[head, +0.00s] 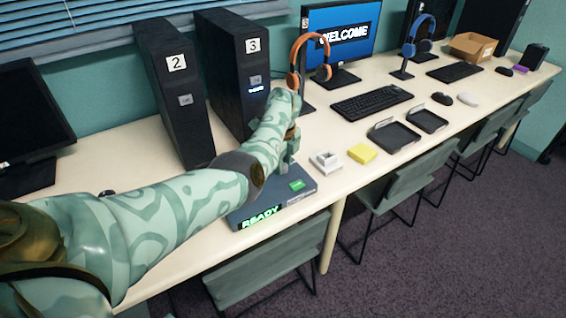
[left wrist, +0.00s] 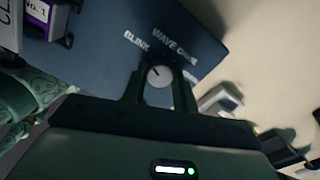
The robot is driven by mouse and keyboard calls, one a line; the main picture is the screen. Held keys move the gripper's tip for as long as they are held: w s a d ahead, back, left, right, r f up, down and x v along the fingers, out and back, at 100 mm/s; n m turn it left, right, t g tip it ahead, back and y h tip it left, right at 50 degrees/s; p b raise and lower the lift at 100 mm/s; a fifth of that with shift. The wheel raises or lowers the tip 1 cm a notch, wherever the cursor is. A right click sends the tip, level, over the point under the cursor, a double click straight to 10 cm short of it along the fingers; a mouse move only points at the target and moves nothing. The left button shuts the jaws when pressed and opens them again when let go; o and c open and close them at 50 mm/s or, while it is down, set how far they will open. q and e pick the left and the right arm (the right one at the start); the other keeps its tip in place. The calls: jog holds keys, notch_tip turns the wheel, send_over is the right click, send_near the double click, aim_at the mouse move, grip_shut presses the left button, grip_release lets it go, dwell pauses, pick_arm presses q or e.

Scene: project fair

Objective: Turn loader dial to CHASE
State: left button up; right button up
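The loader (head: 268,206) is a dark blue-grey box at the table's front edge, with a lit green READY display (head: 261,216). My left gripper (head: 291,157) points down over its back part, hiding the dial in the head view. In the left wrist view, the round pale dial (left wrist: 158,76) sits between the fingertips of my left gripper (left wrist: 158,88). Its small dark mark points up-left, towards BLINK (left wrist: 136,41). WAVE and part of another word show further right. The fingers are beside the dial with little or no gap; I cannot tell whether they press on it.
Black towers 2 (head: 180,100) and 3 (head: 238,70) stand behind the loader. A small white device (head: 325,163) and a yellow block (head: 362,153) lie to its right. An orange headset (head: 297,62) hangs behind my gripper. Chairs line the front.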

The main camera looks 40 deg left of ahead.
pick_arm(q)
jog(key=shift+m, duration=0.4)
jog(key=m, duration=0.7)
jog(key=shift+m, duration=0.3)
jog(key=m+p, duration=0.1)
jog(key=m, duration=0.4)
jog(key=shift+r, duration=0.1)
jog(key=shift+m+p, duration=0.35)
jog(key=shift+m, duration=1.75)
jog(key=o, duration=1)
